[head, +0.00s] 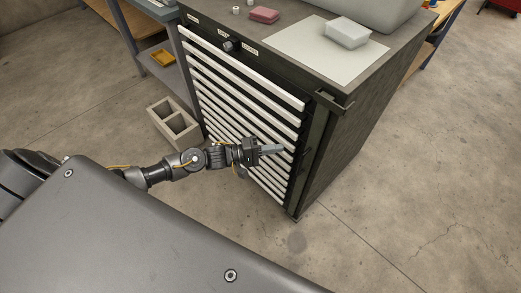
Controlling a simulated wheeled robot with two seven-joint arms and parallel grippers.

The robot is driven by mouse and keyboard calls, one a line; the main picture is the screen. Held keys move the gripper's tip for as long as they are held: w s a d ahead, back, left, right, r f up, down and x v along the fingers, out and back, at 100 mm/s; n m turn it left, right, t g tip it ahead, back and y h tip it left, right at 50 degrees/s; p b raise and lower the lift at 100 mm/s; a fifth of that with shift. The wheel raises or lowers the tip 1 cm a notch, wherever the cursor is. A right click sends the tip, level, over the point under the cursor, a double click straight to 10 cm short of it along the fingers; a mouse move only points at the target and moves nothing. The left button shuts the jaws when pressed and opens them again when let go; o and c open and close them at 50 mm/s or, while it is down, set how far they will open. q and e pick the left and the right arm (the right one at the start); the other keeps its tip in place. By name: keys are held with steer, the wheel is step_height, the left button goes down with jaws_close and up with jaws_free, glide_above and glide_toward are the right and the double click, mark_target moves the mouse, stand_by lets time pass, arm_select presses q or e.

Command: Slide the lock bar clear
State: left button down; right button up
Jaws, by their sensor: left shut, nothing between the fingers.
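A dark tool cabinet (345,150) stands ahead, with a stack of drawers with pale fronts (240,75), all looking closed. A dark upright bar (312,150), which looks like the lock bar, runs down the right front edge of the drawers. A small bracket (335,101) sticks out near its top. My left gripper (273,149) is shut and empty, in front of the drawers and to the left of the bar. I cannot tell whether its fingertips touch a drawer front. My right gripper is out of view.
The floor right of the cabinet is clear.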

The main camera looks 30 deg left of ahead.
arm_select(q)
steer(key=shift+w+d+p, duration=0.15)
steer(key=shift+d+p, duration=0.05)
steer(key=shift+d, duration=1.2)
steer(key=shift+w+d+p, duration=0.1)
steer(key=shift+d+p, duration=0.1)
steer(key=shift+d, duration=1.15)
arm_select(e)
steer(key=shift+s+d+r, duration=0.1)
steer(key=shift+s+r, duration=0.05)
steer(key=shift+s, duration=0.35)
